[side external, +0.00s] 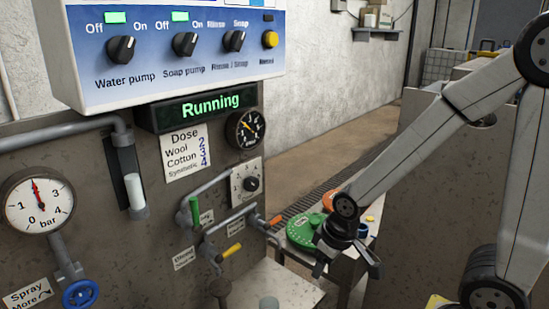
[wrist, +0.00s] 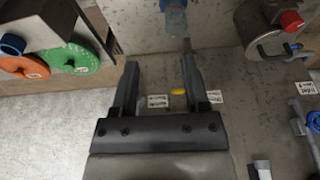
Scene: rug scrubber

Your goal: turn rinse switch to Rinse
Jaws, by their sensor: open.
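The rinse switch (side external: 234,41) is a black knob, third from the left on the blue and white control panel (side external: 190,80). "Rinse" is printed at its upper left, "Soap" at its upper right. Its pointer looks tilted to the upper right, toward Soap, but it is small. My gripper (side external: 347,270) is low on the right in the side view, well below and to the right of the switch, and apart from it. In the wrist view its two fingers (wrist: 160,65) are spread, with nothing held between them. The switch does not show in the wrist view.
The Water pump (side external: 121,49) and Soap pump (side external: 185,44) knobs and a yellow button (side external: 270,39) flank the switch. Below are a "Running" display (side external: 208,104), a gauge (side external: 245,129) and pipes with a green handle (side external: 195,212). Green (side external: 302,232) and orange discs lie near my gripper.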

